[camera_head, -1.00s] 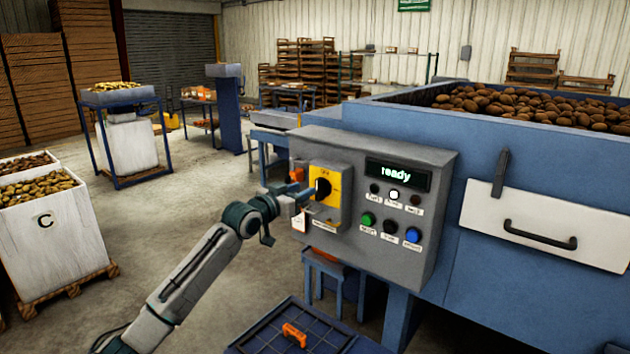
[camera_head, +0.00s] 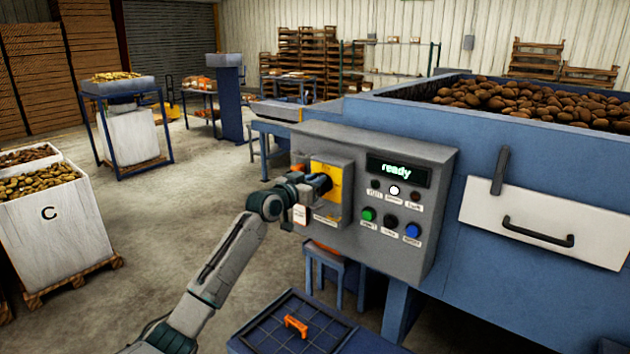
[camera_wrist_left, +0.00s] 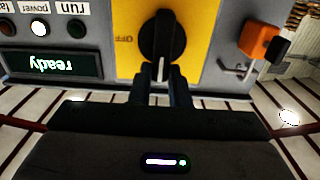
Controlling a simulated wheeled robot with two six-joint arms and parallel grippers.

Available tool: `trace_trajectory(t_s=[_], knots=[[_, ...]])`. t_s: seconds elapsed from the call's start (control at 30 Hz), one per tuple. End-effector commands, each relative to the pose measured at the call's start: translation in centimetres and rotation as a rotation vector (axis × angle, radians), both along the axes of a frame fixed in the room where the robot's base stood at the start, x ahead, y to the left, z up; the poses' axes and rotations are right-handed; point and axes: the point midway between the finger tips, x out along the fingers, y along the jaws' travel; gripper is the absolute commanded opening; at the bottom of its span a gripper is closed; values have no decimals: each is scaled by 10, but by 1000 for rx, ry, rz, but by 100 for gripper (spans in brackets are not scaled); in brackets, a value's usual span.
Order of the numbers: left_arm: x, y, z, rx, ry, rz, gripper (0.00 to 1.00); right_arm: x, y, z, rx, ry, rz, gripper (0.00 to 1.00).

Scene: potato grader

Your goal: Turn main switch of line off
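The main switch is a black rotary knob on a yellow plate (camera_head: 334,188) on the grey control box (camera_head: 345,145). In the left wrist view the knob (camera_wrist_left: 161,35) faces me, with "OFF" printed beside it. A pale pointer mark on the knob's handle points down toward my fingers. My left gripper (camera_head: 318,183) is at the knob; in the left wrist view its two fingers (camera_wrist_left: 162,80) lie either side of the handle's lower end. I cannot tell whether they press on it. The gripper covers much of the knob in the head view. My right gripper is out of view.
The display (camera_head: 397,171) reads "ready" and a white lamp (camera_head: 394,190) is lit. Green (camera_head: 368,214), black and blue (camera_head: 412,231) buttons sit below. An orange and black part (camera_wrist_left: 262,42) is beside the plate.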

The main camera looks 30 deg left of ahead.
Motion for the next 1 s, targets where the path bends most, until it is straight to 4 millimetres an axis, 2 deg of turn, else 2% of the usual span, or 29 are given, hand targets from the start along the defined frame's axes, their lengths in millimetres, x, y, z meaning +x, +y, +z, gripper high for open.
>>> trace_trajectory(t_s=[0.27, 0.47, 1.0], knots=[[0, 0, -1, 17, -2, 0, 0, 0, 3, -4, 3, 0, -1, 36], [0, -2, -3, 95, -9, 0, 0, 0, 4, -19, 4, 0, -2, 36], [-1, -14, -7, 564, -47, 0, 0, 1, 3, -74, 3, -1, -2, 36]])
